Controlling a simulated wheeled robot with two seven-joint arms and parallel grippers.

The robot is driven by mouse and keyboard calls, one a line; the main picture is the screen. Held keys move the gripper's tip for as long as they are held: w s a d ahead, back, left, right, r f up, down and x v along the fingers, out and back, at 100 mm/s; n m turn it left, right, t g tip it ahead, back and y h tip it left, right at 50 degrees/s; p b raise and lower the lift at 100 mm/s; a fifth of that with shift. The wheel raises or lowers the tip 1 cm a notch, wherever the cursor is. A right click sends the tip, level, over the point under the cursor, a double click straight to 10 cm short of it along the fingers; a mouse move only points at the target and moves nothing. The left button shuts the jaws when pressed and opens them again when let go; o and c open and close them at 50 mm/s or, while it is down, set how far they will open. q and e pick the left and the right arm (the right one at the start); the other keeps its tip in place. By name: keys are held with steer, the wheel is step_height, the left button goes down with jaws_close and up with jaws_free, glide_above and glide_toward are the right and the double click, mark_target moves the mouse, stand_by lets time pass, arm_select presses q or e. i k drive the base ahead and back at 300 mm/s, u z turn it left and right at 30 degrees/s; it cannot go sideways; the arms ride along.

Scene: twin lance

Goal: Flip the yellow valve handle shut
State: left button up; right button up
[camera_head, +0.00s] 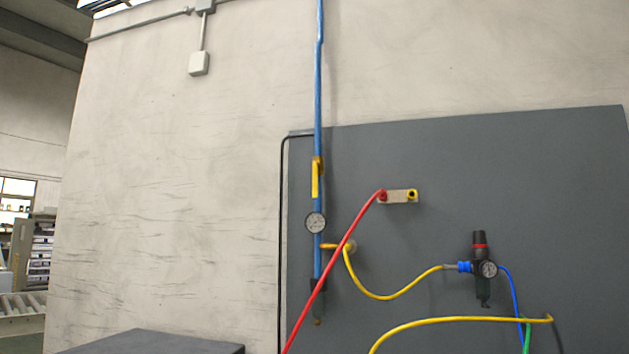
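The yellow valve handle (315,179) is on the vertical blue pipe (319,80), near the top left of the dark grey wall panel. The handle points up and down, in line with the pipe. A round pressure gauge (315,223) sits on the pipe just below it. Nothing touches the handle. Neither of my grippers shows in the head view.
A red hose (335,258) rises to a small block (398,197) right of the handle. Yellow hoses (385,298) and a black regulator (480,262) are lower right on the grey panel (540,170). A dark flat surface (150,343) is at the bottom left.

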mark_target(316, 164)
steer(key=k, duration=0.55)
steer(key=u, duration=0.75)
steer(key=i, duration=1.4)
steer(key=z, duration=0.2)
